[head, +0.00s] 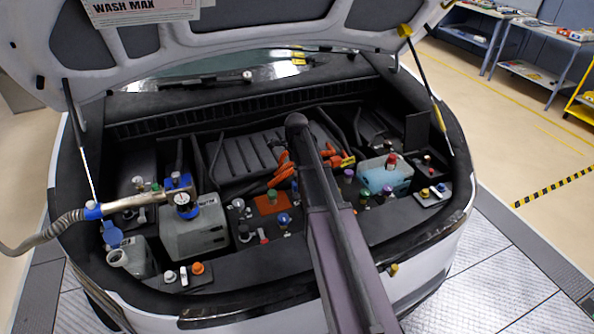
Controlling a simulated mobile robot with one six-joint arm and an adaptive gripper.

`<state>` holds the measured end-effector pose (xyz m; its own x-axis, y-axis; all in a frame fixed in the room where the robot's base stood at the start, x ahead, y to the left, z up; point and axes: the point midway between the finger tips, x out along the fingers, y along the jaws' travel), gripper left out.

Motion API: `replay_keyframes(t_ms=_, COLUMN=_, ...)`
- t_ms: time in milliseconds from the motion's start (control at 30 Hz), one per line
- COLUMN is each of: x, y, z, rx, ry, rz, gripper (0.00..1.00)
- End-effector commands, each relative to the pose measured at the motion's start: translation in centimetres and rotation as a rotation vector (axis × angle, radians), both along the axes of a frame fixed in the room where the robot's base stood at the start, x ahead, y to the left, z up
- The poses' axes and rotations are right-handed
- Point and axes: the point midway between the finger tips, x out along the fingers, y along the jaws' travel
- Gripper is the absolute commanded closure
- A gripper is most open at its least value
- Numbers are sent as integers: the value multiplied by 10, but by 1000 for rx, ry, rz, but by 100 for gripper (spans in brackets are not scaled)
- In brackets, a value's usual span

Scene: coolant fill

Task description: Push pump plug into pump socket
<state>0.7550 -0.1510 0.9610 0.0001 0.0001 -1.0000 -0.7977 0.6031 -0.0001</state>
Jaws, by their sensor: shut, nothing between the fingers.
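I cannot pick out the pump plug or the pump socket for certain. Orange connectors and cables (283,172) lie in the middle of the engine bay, just left of my arm. More orange parts with a yellow piece (348,161) show just right of it. My arm rises from the bottom edge across the bay and covers part of its middle. My gripper does not show; it is hidden or outside the picture.
A fill head with a gauge (183,199) sits on a grey tank (196,232) at left, with a metal pipe and hose (45,231) running left. A pale blue-green tank (386,174) is at right. The raised hood (250,38) overhangs the bay, with struts at both sides.

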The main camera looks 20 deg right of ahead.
Motion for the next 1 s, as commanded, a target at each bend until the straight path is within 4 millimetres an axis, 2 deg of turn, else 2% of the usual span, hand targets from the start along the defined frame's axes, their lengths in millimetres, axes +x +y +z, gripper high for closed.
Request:
replay_keyframes(t_ms=100, x=0, y=0, z=-15, rx=0, ry=0, rz=0, gripper=100)
replay_keyframes(t_ms=400, x=0, y=0, z=-33, rx=0, ry=0, rz=0, gripper=100)
replay_keyframes(t_ms=1000, x=0, y=-1, z=-36, rx=0, ry=0, rz=-1, gripper=100)
